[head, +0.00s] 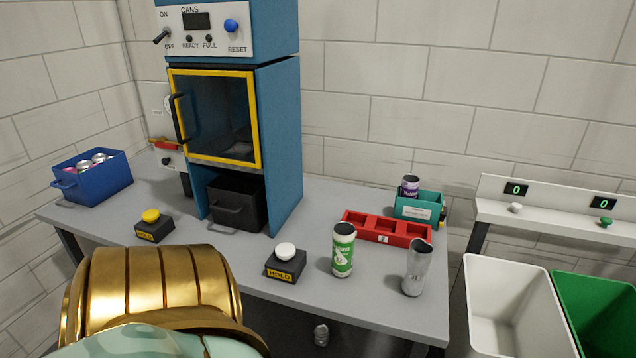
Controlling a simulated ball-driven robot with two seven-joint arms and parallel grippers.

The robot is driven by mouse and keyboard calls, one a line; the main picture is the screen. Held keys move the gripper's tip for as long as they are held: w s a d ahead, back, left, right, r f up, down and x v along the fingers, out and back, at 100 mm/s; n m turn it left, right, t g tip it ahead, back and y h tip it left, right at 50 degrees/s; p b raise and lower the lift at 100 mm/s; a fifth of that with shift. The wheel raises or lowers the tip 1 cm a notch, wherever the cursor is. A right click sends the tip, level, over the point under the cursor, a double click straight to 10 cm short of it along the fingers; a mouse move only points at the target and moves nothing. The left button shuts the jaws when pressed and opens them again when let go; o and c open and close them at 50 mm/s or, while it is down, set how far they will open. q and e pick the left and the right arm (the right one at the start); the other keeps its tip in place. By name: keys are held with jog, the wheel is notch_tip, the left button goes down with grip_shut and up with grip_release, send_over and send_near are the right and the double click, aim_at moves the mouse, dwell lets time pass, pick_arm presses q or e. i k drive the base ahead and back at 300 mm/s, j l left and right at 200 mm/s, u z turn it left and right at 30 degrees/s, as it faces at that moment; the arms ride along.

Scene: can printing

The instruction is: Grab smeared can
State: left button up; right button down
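A green and white can (343,252) stands upright near the front of the grey table. A grey-silver can (415,270) with faint, unclear markings stands upright to its right, close to the table's right front edge. A dark purple and white can (410,187) sits in the teal holder at the back right. I cannot tell for sure which can is smeared; the grey-silver one looks the least clearly printed. Neither gripper's fingers are in view.
A HOLD button (286,263) stands left of the cans. The blue machine (280,150) and blue crate (118,180) are farther left. White (515,325) and green (598,320) bins stand right.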

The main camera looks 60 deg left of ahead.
aim_at(344, 233)
jog(key=i+j+u, duration=0.1)
jog(key=j+u, duration=0.2)
jog(key=u, duration=0.15)
jog(key=i+j+u, duration=0.15)
jog(key=j+u, duration=0.15)
jog(key=u, duration=0.2)
jog(key=i+j+u, duration=0.2)
jog(key=u, duration=0.25)
jog(key=i+j, duration=0.25)
jog(key=i, duration=0.1)
